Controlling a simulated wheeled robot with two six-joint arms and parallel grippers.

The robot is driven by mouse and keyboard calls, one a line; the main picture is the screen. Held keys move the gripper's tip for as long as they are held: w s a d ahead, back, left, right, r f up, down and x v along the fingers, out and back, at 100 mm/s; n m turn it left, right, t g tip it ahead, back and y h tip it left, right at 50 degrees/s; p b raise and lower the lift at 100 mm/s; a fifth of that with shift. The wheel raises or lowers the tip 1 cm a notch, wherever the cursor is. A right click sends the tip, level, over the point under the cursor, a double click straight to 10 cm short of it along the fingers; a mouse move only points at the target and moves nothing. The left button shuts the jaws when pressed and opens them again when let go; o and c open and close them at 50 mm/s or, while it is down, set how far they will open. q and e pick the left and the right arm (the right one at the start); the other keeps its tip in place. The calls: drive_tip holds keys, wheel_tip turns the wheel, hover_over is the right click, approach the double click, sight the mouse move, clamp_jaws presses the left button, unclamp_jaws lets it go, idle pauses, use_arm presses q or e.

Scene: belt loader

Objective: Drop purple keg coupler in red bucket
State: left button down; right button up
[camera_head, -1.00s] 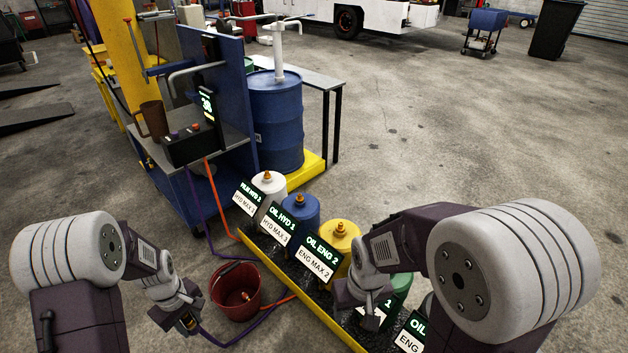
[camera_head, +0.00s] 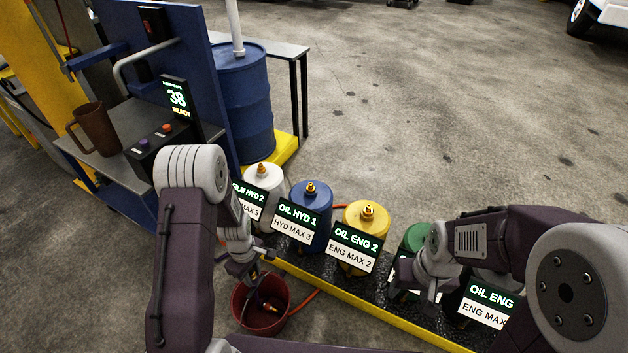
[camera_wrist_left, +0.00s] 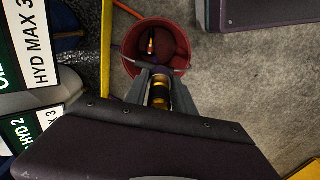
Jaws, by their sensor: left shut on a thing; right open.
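My left gripper (camera_head: 252,279) is shut on the purple keg coupler, which shows in the left wrist view (camera_wrist_left: 160,94) as a dark and brass cylinder between the fingers. A brass-tipped coupler (camera_head: 268,305) with an orange hose lies inside the bucket. A thin purple hose crosses by the held coupler in the left wrist view. My right gripper (camera_head: 425,292) is open near the green keg; its fingertips are partly unclear.
White (camera_head: 263,178), blue (camera_head: 311,210), yellow (camera_head: 367,220) and green (camera_head: 416,238) kegs with signs stand in a yellow-edged tray (camera_head: 345,313) beside the bucket. A console (camera_head: 160,145) and brown jug (camera_head: 97,130) stand on the bench. Open floor lies at upper right.

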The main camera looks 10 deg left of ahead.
use_arm(q)
wheel_tip(320, 180, down, 5)
drive_tip(key=b, duration=0.5)
drive_tip(key=shift+f, duration=0.2)
drive_tip(key=c, duration=1)
unclamp_jaws()
drive_tip(key=shift+o, duration=0.2)
drive_tip(key=shift+r, duration=0.1)
wheel_tip(320, 180, up, 9)
drive_tip(key=p, duration=0.5)
drive_tip(key=shift+p, duration=0.35)
